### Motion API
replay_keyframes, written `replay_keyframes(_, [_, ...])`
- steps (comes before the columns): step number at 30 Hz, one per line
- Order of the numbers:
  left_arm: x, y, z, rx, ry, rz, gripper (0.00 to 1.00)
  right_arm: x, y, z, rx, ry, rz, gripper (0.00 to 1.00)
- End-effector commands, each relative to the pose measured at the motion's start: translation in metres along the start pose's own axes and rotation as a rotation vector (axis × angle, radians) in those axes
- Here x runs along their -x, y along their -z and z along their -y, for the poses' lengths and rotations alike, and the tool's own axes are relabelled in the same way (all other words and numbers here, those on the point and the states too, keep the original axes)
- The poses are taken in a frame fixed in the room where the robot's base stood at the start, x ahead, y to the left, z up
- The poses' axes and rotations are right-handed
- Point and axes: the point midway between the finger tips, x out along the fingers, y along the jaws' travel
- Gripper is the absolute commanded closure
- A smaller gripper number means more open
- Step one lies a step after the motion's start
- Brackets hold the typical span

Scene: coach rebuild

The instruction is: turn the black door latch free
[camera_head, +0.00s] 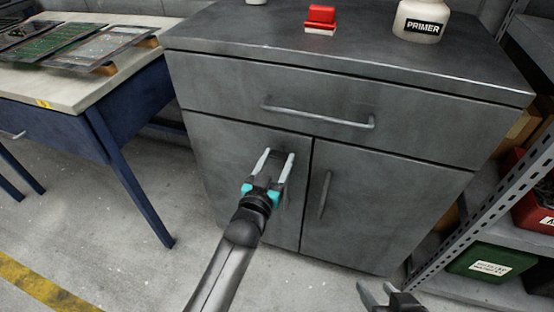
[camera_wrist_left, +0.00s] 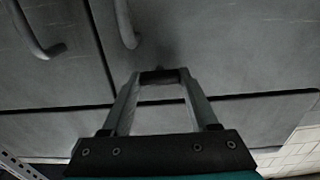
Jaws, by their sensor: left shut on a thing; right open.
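My left gripper (camera_head: 278,155) reaches to the upper part of the cabinet's left door (camera_head: 225,165), just below the drawer. In the left wrist view its two fingertips (camera_wrist_left: 160,76) are shut on the small black door latch (camera_wrist_left: 159,77), which sits between them. The fingers are some way apart, with the latch spanning the gap. In the head view the latch is hardly discernible between the fingers, and I cannot tell how far it is turned. The left door looks closed. My right gripper (camera_head: 381,289) is open and empty at the bottom edge, low in front of the cabinet.
The grey cabinet has a drawer handle (camera_head: 318,118) and a right door handle (camera_head: 325,195). A red block (camera_head: 321,15) and a PRIMER bottle (camera_head: 421,20) stand on top. A blue-legged bench (camera_head: 122,150) is left; a metal shelf rack (camera_head: 478,215) is right. Concrete floor lies between.

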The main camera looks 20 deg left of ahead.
Motion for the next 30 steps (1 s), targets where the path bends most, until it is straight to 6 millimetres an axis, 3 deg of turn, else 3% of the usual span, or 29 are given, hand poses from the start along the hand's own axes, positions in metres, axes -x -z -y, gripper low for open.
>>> replay_keyframes(2, [0.000, 0.000, 0.000, 0.000, 0.000, 0.000, 0.58, 0.000, 0.000, 0.000, 0.000, 0.000, 0.000, 0.50])
replay_keyframes(12, [0.000, 0.000, 0.000, 0.000, 0.000, 0.001, 0.96, 0.000, 0.000, 0.000, 0.000, 0.000, 0.001, 0.50])
replay_keyframes(30, [0.000, 0.000, 0.000, -0.125, 0.000, 0.001, 0.96, 0.019, -0.014, -0.017, -0.004, -0.048, 0.171, 0.50])
